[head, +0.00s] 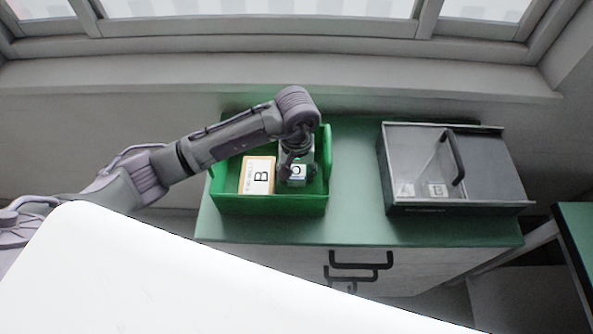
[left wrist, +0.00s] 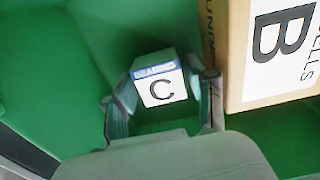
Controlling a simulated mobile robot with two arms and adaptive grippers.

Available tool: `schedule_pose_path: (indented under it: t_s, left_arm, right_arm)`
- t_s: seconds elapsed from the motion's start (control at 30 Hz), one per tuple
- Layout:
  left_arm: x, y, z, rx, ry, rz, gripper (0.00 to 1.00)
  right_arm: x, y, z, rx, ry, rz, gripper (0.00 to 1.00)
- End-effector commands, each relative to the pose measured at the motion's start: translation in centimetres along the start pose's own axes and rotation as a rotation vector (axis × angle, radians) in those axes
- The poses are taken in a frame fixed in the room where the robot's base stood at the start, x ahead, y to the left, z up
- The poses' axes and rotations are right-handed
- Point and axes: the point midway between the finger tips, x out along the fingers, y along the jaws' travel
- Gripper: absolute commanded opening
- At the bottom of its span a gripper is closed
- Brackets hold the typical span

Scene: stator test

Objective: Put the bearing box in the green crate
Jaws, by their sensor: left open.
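The bearing box is small and white with a blue "BEARINGS" band and a letter C; it shows in the left wrist view (left wrist: 160,88) and in the head view (head: 297,174). It is inside the green crate (head: 270,206), in its right part; the crate's green inside also fills much of the left wrist view (left wrist: 50,75). My left gripper (head: 297,168) reaches down into the crate. In the left wrist view its open fingers (left wrist: 160,92) stand on either side of the box; I cannot tell whether they touch it. My right gripper is not in view.
A larger tan box labelled B (head: 257,175) stands in the crate, left of the bearing box. A dark case (head: 511,170) with a clear cover and black handle sits right on the green-topped cabinet (head: 355,225). Bare cabinet top lies between crate and case.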

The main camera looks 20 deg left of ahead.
Motion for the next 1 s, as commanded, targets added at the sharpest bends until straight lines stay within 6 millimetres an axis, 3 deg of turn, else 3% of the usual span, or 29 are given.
schedule_pose_path:
  t_s: [0.17,0.63,0.8,1.0]
  left_arm:
    - [-1.2,0.0,-0.2,0.001,0.005,0.001,0.56]
    - [-10.4,0.0,-0.1,0.000,0.004,0.001,0.56]
    - [-12.0,0.0,-0.1,-0.001,0.002,0.000,0.56]
    - [-12.3,0.0,0.0,0.000,-0.001,-0.001,0.56]
  right_arm:
    - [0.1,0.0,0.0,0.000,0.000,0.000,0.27]
    - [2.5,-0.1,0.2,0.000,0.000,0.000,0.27]
    - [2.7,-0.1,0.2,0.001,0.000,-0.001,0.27]
    - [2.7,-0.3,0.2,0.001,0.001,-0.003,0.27]
